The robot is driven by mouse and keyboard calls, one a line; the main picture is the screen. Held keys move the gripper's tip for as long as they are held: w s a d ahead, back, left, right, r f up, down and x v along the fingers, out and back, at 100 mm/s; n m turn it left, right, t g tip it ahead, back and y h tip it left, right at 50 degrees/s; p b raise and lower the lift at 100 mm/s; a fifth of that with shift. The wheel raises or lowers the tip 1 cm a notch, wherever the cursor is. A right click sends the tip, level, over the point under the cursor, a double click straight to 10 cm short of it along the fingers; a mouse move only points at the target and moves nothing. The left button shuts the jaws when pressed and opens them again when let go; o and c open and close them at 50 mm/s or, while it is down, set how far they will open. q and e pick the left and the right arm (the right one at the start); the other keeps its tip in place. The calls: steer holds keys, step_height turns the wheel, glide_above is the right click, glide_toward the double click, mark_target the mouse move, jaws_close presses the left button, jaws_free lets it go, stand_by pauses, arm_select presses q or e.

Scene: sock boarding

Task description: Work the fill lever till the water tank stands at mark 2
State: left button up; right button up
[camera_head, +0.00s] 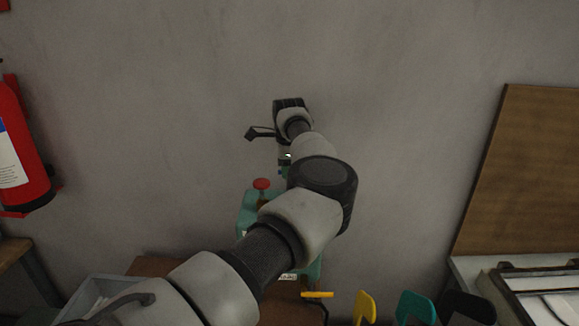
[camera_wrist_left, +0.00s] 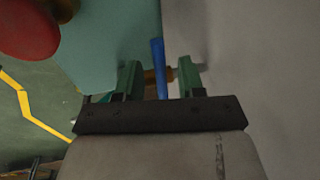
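A teal machine (camera_head: 247,212) stands against the wall, largely hidden behind my left arm. A red round knob (camera_head: 261,184) sits on its top; it also shows at the upper left of the left wrist view (camera_wrist_left: 28,26). A blue lever (camera_wrist_left: 157,55) stands beside the machine's teal side (camera_wrist_left: 110,40), with a brass fitting (camera_wrist_left: 151,77) by it. My left gripper (camera_wrist_left: 160,77) is open, its green fingers on either side of the lever with gaps on both sides. In the head view the gripper (camera_head: 285,160) is mostly hidden. No tank level or mark is readable. My right gripper is out of view.
A fire extinguisher (camera_head: 20,150) hangs at the left. A grey bin (camera_head: 98,292) stands at the lower left. Yellow (camera_head: 364,306), teal (camera_head: 415,307) and black (camera_head: 467,306) shapes stand at the lower right, near a leaning brown board (camera_head: 525,175). The wall above is clear.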

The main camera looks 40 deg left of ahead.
arm_select(q)
jaws_close()
steer(key=shift+s+d+f+n+b, duration=0.15)
steer(key=shift+d+n+b, duration=0.05)
steer(key=shift+n+b, duration=0.45)
steer(key=shift+s+d+n+b, duration=0.2)
steer(key=shift+n+b, duration=0.2)
steer(key=shift+n, duration=0.25)
steer(key=n, duration=0.1)
steer(key=d+n, duration=0.1)
steer(key=shift+s+r+n+g+y+b, duration=0.2)
steer(key=shift+n+g+y+b, duration=0.1)
steer(key=shift+n+g, duration=0.1)
steer(key=shift+o, duration=0.3)
jaws_free()
